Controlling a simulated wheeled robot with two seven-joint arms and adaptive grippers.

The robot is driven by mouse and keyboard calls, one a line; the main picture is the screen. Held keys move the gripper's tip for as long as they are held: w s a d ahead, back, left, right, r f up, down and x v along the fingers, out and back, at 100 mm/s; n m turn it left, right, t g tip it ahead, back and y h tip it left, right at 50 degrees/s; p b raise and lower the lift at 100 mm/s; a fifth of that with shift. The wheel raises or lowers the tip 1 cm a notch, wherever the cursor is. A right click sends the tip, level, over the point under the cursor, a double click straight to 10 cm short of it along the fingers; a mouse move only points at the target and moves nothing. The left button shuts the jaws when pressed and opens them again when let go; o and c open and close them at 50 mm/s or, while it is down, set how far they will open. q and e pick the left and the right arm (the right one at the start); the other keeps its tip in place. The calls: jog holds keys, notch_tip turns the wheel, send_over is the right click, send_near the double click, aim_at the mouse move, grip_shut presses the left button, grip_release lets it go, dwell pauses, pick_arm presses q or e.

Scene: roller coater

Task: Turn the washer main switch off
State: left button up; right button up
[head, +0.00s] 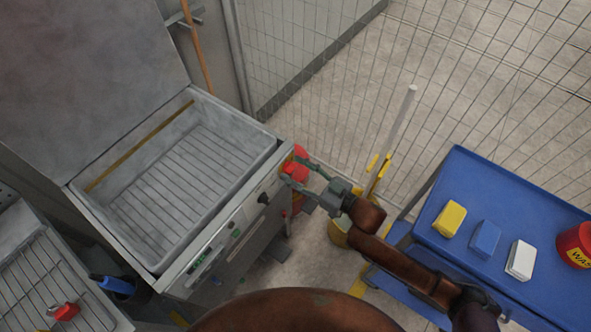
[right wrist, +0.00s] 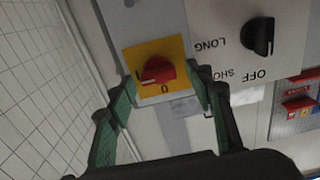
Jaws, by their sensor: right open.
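The washer main switch is a red rotary knob (right wrist: 158,71) on a yellow plate (right wrist: 174,48) in the right wrist view. Its grip lies roughly sideways, its pale mark toward the left; a "0" is printed below it. My right gripper (right wrist: 164,84) is open, its green fingers to the left and right of the knob. I cannot tell whether they touch it. In the head view my right gripper (head: 297,174) is at the right front corner of the washer (head: 222,258). The switch is hard to make out there. My left gripper is not in view.
A black knob (right wrist: 258,36) marked OFF, LONG and SHORT is right of the switch. In the head view, a blue table (head: 470,180) with yellow, blue and white blocks and a red container (head: 577,243) is at right. A yellow bucket (head: 338,232) stands near my right arm.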

jog(key=shift+c, duration=0.3)
jog(key=c, duration=1.1)
